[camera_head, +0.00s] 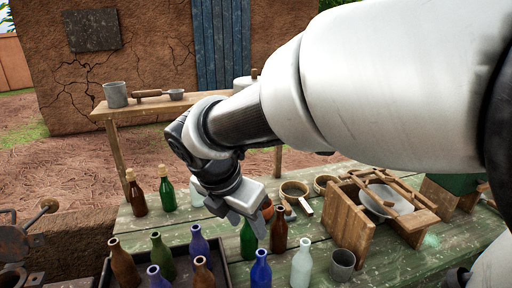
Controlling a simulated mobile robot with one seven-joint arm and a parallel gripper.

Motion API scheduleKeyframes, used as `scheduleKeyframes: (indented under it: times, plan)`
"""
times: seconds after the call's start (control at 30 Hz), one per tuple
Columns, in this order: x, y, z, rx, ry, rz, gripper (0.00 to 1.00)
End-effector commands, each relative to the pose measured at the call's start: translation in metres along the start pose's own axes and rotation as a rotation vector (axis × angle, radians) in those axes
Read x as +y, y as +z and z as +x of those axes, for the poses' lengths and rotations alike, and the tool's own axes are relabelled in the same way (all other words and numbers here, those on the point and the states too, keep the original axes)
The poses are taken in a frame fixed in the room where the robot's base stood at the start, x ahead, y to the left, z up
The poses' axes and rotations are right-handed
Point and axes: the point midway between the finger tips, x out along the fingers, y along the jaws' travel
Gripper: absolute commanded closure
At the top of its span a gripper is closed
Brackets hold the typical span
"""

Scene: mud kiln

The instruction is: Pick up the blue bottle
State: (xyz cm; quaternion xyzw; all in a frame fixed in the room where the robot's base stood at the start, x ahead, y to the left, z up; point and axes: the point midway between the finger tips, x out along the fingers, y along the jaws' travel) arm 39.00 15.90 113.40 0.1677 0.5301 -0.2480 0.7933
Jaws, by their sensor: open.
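A blue bottle (260,270) stands upright at the front of the green plank table, just right of a dark tray; its lower part is cut off by the picture's edge. Two violet-blue bottles, one at the tray's back right (199,246) and one at its front (157,277), stand in the tray. My gripper (246,222) is open and points down above the table, behind the blue bottle in the picture and apart from it. Its fingers are close to a green bottle (248,240) and partly overlap it; I cannot tell whether they touch.
A brown bottle (279,230), a white bottle (302,264) and a grey cup (342,265) stand right of the blue bottle. The dark tray (222,248) holds several bottles. Pans (294,190) and a wooden crate (350,222) lie farther right. A brown-green bottle pair stands at back left.

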Motion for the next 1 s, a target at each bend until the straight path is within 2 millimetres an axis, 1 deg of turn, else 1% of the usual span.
scheduleKeyframes:
  times: [0.4,0.5,0.6,0.83,1.0]
  plan:
    - [0.0,-0.002,0.088,0.002,-0.004,-0.011,0.56]
    - [-0.001,-0.002,0.104,0.002,-0.004,-0.01,0.56]
    - [0.0,-0.002,0.114,0.001,-0.002,-0.009,0.56]
    - [0.0,-0.003,0.126,0.001,-0.002,-0.008,0.56]
    - [-0.001,-0.008,0.15,0.002,-0.003,-0.01,0.56]
